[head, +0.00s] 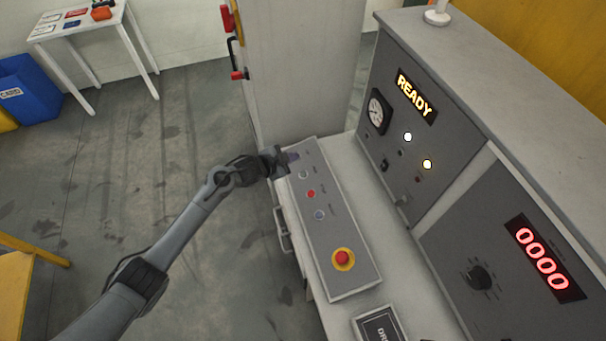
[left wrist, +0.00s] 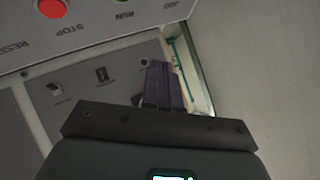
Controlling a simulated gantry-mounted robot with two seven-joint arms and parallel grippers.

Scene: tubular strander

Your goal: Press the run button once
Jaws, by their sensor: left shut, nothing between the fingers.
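The sloped button panel (head: 333,235) is in the middle of the head view. The run button (head: 303,174) shows there as a small pale-ringed button above the red stop button (head: 311,193). My right gripper is out of view.
A grey cabinet (head: 300,70) stands behind the panel.

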